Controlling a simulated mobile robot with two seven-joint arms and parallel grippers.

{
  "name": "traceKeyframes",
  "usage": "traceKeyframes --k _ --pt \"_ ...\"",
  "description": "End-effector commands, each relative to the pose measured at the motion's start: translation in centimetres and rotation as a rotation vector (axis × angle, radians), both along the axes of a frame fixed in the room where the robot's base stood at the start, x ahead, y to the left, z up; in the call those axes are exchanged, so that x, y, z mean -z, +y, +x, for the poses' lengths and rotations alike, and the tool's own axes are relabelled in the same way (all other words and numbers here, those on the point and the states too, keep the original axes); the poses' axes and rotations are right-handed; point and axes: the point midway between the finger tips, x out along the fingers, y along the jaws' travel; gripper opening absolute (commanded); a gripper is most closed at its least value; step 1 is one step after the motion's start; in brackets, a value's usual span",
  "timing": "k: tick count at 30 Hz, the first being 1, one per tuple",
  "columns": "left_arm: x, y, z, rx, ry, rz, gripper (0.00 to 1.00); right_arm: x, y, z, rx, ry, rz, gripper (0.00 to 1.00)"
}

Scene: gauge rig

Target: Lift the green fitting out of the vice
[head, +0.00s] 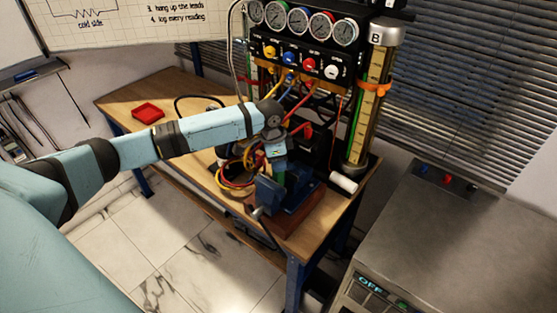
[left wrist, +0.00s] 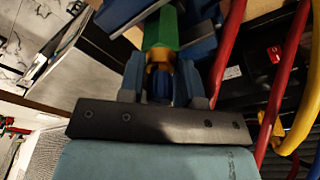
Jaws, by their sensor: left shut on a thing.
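The blue vice (head: 287,196) stands on a reddish-brown base near the front corner of the wooden bench. My left gripper (head: 279,165) points down at it from above. In the left wrist view my left gripper (left wrist: 161,84) has its two fingers either side of the green fitting (left wrist: 161,28), shut on its end, which has a brass-coloured collar and a blue part. Blue vice parts (left wrist: 201,45) lie beside the green body, so it appears still between the jaws. In the head view the gripper and vice mostly hide the fitting. My right gripper is not in view.
Red, yellow and blue hoses (head: 240,172) loop close beside the vice; a red hose (left wrist: 232,45) passes near the gripper. The gauge panel (head: 300,55) rises behind. A red tray (head: 148,113) lies on the bench (head: 115,100), with clear wood around it.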

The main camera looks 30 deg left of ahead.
Motion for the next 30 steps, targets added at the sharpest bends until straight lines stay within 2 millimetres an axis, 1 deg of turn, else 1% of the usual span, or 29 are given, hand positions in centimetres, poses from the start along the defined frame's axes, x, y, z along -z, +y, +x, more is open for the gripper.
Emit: traceKeyframes --k 1,18,24,30 --pt "-0.5 0.0 0.0 0.000 -0.001 -0.001 0.03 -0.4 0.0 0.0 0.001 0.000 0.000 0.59" --pt "-2.8 0.0 0.0 0.000 -0.001 0.000 0.03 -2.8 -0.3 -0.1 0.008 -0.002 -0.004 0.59" --pt "-3.6 0.0 0.0 0.000 -0.001 0.000 0.03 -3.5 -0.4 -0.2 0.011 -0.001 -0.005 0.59" --pt "-4.3 0.0 0.0 0.000 -0.001 0.000 0.03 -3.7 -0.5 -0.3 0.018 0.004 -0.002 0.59"
